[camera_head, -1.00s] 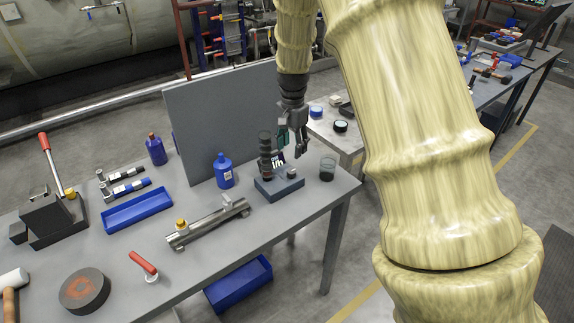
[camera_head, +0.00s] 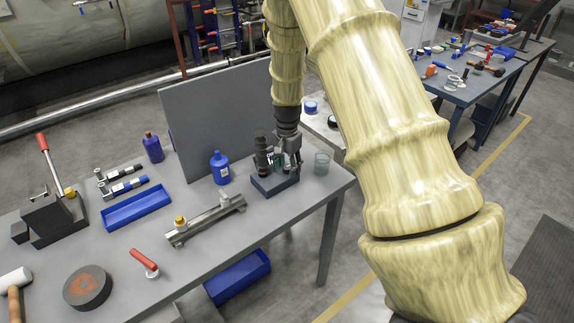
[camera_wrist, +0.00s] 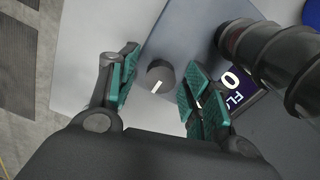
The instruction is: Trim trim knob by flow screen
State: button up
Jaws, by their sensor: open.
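The trim knob (camera_wrist: 160,77) is a small dark round knob with a white pointer line, on a blue-grey block (camera_head: 272,186). In the wrist view it sits between the green pads of my gripper (camera_wrist: 160,88), with a gap on either side. My gripper (camera_head: 292,172) is open, close over the right part of the block. The flow screen (camera_wrist: 238,88) is dark blue with a white "0" and "FLO"; the rest of its text is cut off behind the gripper and a black cylinder. In the head view my gripper hides the knob and most of the screen.
A black ribbed cylinder (camera_wrist: 270,58) stands on the block, close to my right finger. A glass beaker (camera_head: 322,163) stands right of the block, a blue bottle (camera_head: 220,168) to its left. A metal rail fixture (camera_head: 207,221) lies in front. A grey panel (camera_head: 215,115) stands behind.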

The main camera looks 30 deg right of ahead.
jog(key=c, duration=1)
jog(key=shift+c, duration=0.2)
jog(key=shift+n, duration=0.3)
jog(key=n, duration=0.5)
jog(key=shift+w+r+n, duration=0.1)
jog(key=shift+n, duration=0.2)
jog(key=n+p, duration=0.1)
jog(key=n, duration=0.9)
jog(key=shift+w+n+p, duration=0.1)
jog(key=shift+n+p, duration=0.2)
jog(key=shift+n, duration=0.1)
jog(key=n, duration=0.5)
jog(key=shift+p, duration=0.35)
jog(key=shift+n, duration=0.3)
